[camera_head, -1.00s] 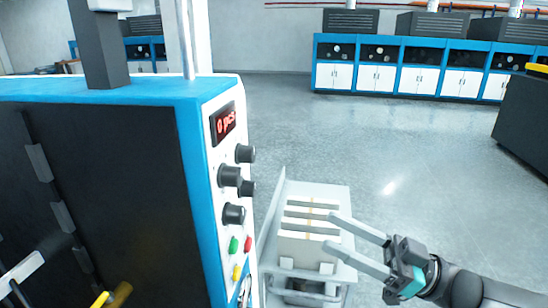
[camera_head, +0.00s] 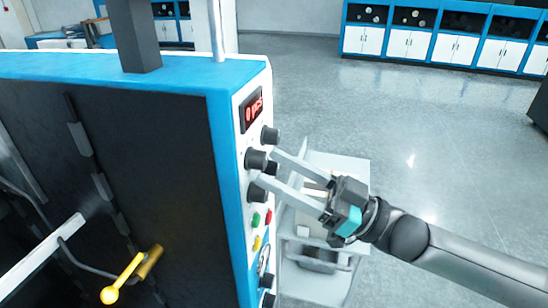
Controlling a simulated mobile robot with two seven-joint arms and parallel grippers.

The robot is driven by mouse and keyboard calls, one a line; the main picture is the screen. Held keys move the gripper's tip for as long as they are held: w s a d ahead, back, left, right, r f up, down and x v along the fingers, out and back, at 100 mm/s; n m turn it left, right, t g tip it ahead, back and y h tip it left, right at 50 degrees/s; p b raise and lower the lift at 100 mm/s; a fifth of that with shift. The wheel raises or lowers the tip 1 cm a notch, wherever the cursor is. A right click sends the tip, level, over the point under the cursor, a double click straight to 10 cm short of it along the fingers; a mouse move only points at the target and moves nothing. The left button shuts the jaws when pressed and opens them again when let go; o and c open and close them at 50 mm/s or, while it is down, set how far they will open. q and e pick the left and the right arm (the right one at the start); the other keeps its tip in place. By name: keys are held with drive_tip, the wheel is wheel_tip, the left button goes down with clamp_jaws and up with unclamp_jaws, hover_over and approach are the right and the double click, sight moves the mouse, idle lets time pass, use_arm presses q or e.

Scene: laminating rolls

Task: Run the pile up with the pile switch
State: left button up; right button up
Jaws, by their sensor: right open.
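The control panel (camera_head: 243,170) is on the white side face of the blue and black machine. It carries a red lit display (camera_head: 252,112), several black knobs (camera_head: 256,160), and green (camera_head: 256,219), red (camera_head: 268,216) and yellow (camera_head: 257,243) buttons. I cannot tell which control is the pile switch; no label is readable. My right gripper (camera_head: 268,168) is open, its two grey fingers pointing left at the knobs. The fingertips are close to the middle knobs; I cannot tell whether they touch. My left gripper is not in view.
A pale tray unit (camera_head: 355,180) stands beside the machine, partly hidden behind my right gripper. A yellow-knobbed lever (camera_head: 112,293) is at the machine's dark front. A grey post (camera_head: 135,40) rises from its top. Blue and white cabinets (camera_head: 405,42) line the far wall, with open floor between.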

drive_tip(key=shift+w+a+r, duration=0.2)
drive_tip(key=shift+a+r, duration=0.05)
drive_tip(key=shift+a, duration=0.4)
drive_tip(key=shift+c, duration=0.3)
clamp_jaws()
